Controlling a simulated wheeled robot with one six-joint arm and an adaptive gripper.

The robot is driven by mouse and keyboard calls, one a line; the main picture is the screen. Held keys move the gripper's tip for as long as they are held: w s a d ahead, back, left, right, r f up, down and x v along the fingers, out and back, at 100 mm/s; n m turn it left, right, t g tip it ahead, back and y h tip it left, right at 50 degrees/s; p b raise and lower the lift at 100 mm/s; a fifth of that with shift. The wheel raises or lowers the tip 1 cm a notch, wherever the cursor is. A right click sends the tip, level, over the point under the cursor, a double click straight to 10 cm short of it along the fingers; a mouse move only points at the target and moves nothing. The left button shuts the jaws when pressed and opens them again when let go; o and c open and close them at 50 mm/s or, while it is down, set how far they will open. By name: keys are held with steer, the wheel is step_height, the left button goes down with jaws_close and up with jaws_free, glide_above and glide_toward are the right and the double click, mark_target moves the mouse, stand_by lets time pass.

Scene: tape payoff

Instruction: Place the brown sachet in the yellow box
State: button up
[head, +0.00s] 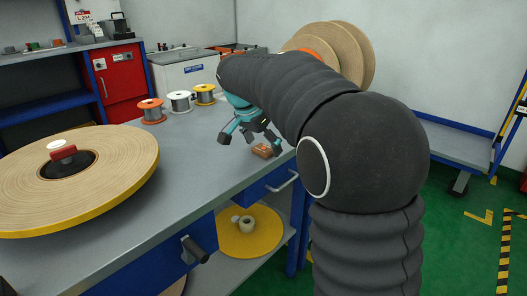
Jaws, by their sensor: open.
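A small brown thing, seemingly the brown sachet (262,151), lies on the grey bench top near its front right edge. My gripper (250,142) is open just above and around it, with a dark fingertip close at its right and another finger out to its left. I cannot tell whether a finger touches the sachet. My dark arm covers the bench's far right part. I cannot make out a yellow box in this view.
A big tape reel (105,168) fills the bench's left. Small orange (152,110), white (180,101) and yellow (205,94) spools stand at the back. The bench between the reel and my gripper is clear. A drawer handle (196,250) juts out in front.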

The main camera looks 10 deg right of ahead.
steer(key=c, duration=1.3)
steer(key=shift+r, duration=0.15)
